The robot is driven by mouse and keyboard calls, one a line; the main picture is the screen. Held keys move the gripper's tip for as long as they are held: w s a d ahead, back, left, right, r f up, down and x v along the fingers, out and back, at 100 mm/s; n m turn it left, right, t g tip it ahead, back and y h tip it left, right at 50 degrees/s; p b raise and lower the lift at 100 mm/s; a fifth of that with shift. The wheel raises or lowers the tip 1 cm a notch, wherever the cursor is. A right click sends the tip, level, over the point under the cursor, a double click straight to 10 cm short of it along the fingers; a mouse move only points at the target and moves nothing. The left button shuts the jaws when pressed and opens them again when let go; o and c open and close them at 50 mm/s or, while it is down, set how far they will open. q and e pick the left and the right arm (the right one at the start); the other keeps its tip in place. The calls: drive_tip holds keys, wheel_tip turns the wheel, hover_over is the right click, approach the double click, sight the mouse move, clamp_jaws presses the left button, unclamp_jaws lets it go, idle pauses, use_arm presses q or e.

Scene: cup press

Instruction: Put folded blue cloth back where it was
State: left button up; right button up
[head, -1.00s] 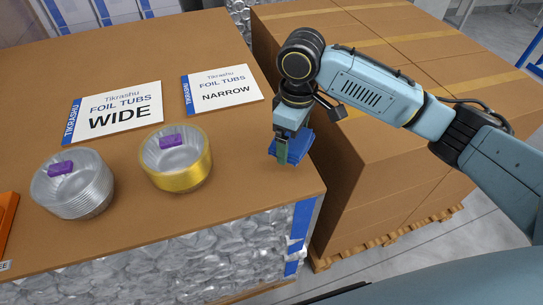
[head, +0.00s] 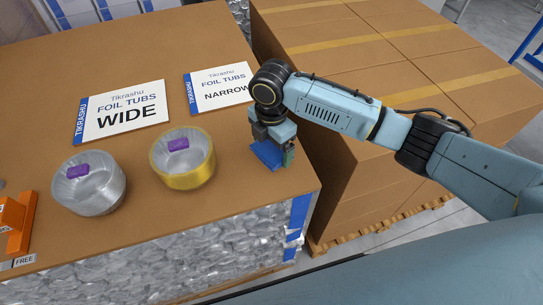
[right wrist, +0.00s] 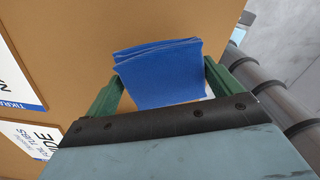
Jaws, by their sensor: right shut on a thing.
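The folded blue cloth (head: 266,153) is at the right end of the brown table top, right of the gold foil tubs. My right gripper (head: 276,158) is shut on it from above. In the right wrist view the cloth (right wrist: 162,75) sits between the green fingers of my right gripper (right wrist: 165,85), its folded layers showing at the far edge. Whether the cloth touches the table or hangs just above it is hard to tell. My left gripper is not in view.
Gold foil tubs (head: 183,177) and silver foil tubs (head: 88,200), each with a purple piece inside, stand to the left. Signs reading WIDE (head: 122,108) and NARROW (head: 219,92) lie behind. An orange object (head: 18,225) is at far left. Cardboard boxes (head: 370,165) stand right of the table.

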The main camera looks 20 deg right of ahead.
sight(272, 158)
drive_tip(key=shift+f, duration=2.45)
drive_tip(key=shift+f, duration=0.1)
drive_tip(key=o, duration=0.7)
wheel_tip(272, 158, up, 12)
drive_tip(key=shift+r, duration=0.1)
